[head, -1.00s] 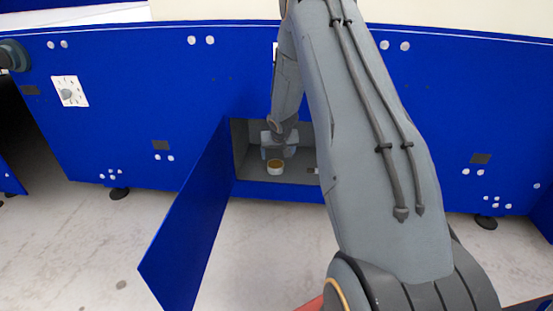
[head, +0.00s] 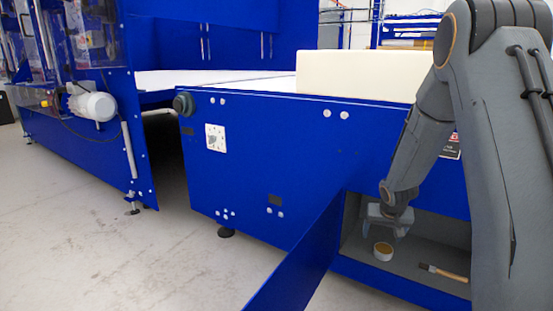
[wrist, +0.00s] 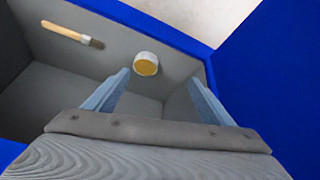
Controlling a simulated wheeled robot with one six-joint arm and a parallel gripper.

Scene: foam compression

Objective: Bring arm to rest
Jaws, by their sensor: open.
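My gripper (head: 388,222) is at the opening of a grey-lined compartment in the blue machine. Its two fingers are apart with nothing between them, as the wrist view (wrist: 158,92) shows. A small white round tub with a tan top (head: 383,252) stands on the compartment floor just beyond the fingers. It also shows in the wrist view (wrist: 145,64), apart from the fingertips. My arm reaches in from the right side of the head view.
A brush with a wooden handle (head: 450,274) lies on the compartment floor (head: 425,251). The blue door (head: 300,266) stands open on the left. A cream foam block (head: 360,76) is on top of the machine. Grey floor is clear at the left.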

